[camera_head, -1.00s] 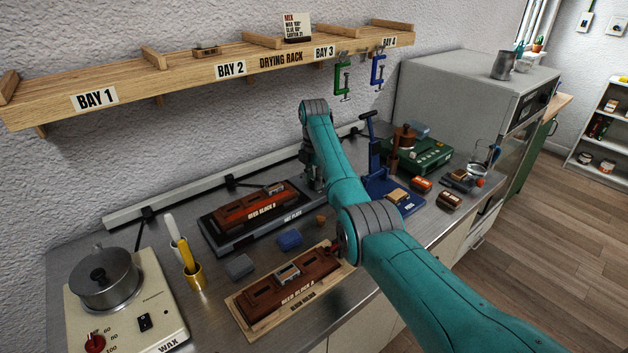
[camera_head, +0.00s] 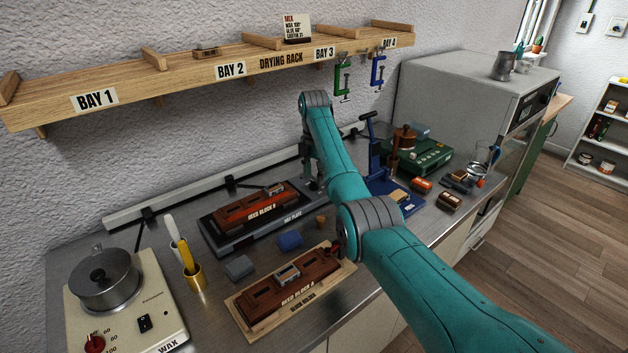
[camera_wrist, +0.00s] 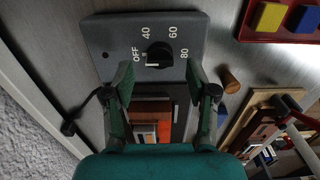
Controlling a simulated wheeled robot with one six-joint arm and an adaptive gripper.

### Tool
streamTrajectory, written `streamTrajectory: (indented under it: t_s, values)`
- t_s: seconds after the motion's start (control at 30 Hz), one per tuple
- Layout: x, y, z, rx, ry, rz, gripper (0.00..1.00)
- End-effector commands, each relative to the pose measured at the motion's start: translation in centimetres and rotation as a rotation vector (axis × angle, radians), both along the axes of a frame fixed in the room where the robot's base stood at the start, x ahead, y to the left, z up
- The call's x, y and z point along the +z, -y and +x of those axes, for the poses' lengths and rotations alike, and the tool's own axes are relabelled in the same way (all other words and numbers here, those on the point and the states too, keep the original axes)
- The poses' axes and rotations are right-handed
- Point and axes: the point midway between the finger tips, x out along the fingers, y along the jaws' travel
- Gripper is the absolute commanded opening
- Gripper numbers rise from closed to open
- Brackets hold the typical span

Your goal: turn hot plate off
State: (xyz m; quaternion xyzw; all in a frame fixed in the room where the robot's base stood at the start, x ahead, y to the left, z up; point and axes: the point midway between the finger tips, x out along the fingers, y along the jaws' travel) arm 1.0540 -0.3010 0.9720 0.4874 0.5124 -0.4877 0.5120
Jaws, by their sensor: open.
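The hot plate (camera_head: 208,236) is a dark grey slab on the bench, with a red-brown block labelled REED BLOCK B (camera_head: 250,212) on it. In the wrist view its control panel (camera_wrist: 105,50) is marked OFF, 40, 60 and 80 around a black knob (camera_wrist: 159,54). A small white mark shows at the knob's lower left, on the OFF side; I cannot tell the exact setting. My gripper (camera_wrist: 160,76) is open, its fingers pointing at the panel with the knob between and just beyond the tips. In the head view my gripper (camera_head: 314,182) is at the hot plate's right end, hiding the knob.
REED BLOCK A (camera_head: 292,287) lies on a wooden board in front. A blue block (camera_head: 289,240) and a grey block (camera_head: 239,267) sit between. A blue press (camera_head: 372,160) stands to the right. The wax pot (camera_head: 104,280) is at left. The drying rack (camera_head: 190,75) hangs above.

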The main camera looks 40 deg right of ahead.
Motion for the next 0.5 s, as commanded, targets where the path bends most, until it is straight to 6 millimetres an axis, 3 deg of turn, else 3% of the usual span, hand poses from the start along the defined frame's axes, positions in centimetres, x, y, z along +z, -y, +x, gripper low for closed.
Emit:
streamTrajectory:
  t_s: [0.2, 0.5]
  values:
    - [4.7, 0.0, 0.1, 0.0, 0.004, -0.002, 0.57]
    - [8.7, 0.0, 0.0, 0.0, 0.001, -0.001, 0.57]
